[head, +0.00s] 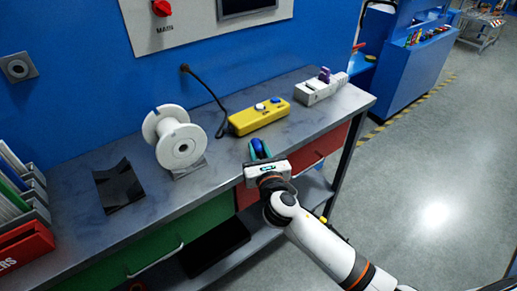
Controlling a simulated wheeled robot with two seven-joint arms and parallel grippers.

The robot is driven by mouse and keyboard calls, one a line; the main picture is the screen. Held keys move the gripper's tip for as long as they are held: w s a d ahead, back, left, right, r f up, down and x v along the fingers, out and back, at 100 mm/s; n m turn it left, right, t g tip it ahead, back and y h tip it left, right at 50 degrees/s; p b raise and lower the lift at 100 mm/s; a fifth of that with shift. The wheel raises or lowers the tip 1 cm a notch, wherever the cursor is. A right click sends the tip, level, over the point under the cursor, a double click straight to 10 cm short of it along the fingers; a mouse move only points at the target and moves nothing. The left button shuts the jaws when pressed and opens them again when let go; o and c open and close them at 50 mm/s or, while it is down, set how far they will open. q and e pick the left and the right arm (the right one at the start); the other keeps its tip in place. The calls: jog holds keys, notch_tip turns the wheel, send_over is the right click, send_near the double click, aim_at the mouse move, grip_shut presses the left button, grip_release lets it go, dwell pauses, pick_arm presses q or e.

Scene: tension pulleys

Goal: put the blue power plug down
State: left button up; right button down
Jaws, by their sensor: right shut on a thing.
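The blue power plug (258,145) is at the tip of my right gripper (259,152), near the front edge of the grey workbench (226,166). The gripper is shut on it, and the fingers partly hide it. I cannot tell whether the plug touches the bench top. My right arm comes in from the lower right. My left gripper is not in view.
A yellow box (259,117) with blue and white buttons lies behind the plug. A white spool (180,146) stands to the left, and a black angled holder (119,187) lies further left. A grey-white power strip (321,89) with a purple item is at the back right.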

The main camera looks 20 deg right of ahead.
jog(key=shift+f, duration=0.2)
jog(key=c, duration=1.2)
grip_release()
jog(key=shift+o, duration=0.2)
